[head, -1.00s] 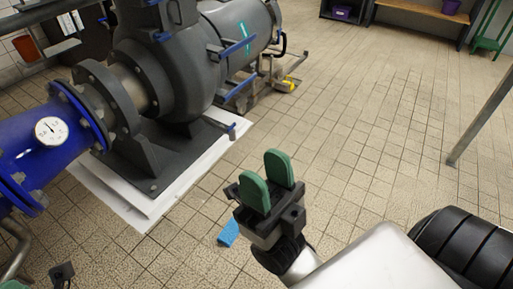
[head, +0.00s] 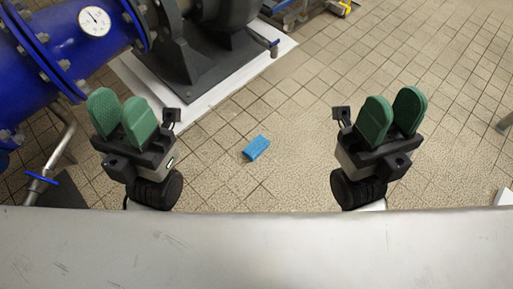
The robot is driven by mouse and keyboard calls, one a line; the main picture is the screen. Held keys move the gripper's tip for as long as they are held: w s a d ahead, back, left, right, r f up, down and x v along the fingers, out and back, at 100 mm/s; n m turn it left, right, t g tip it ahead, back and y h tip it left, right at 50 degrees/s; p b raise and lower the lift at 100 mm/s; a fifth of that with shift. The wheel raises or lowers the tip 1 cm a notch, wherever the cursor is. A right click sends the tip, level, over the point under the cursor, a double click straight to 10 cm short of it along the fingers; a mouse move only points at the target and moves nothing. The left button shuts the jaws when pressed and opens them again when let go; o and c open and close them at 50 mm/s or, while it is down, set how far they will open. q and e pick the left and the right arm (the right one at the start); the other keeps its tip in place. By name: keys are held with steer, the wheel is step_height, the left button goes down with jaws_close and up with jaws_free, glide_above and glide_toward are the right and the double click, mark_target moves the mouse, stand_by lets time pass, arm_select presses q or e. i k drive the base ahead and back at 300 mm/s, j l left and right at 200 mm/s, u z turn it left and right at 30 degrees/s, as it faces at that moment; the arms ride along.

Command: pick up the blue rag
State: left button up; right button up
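The blue rag (head: 256,148) lies on the tiled floor in the middle of the head view, small and block-like, with nothing touching it. My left gripper (head: 122,116) is to the left of the rag, its two green finger pads pointing up with a narrow gap between them. My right gripper (head: 391,115) is to the right of the rag, its green pads also slightly apart. Both grippers are empty and apart from the rag.
A blue pipe (head: 62,55) with a white gauge (head: 94,21) is at the upper left. The grey pump (head: 200,50) stands on a white plinth (head: 268,55) behind the rag. A grey metal surface (head: 256,250) crosses the bottom. Tiled floor around the rag is clear.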

mark_target(252, 151)
steer(key=i+l+u, duration=0.1)
steer(key=u, duration=0.65)
steer(key=i+l+u, duration=0.15)
steer(key=l+u, duration=0.25)
steer(key=l, duration=0.45)
steer(key=l+u, duration=0.4)
steer(key=l, duration=0.9)
steer(key=i+l, duration=0.1)
steer(key=l, duration=0.35)
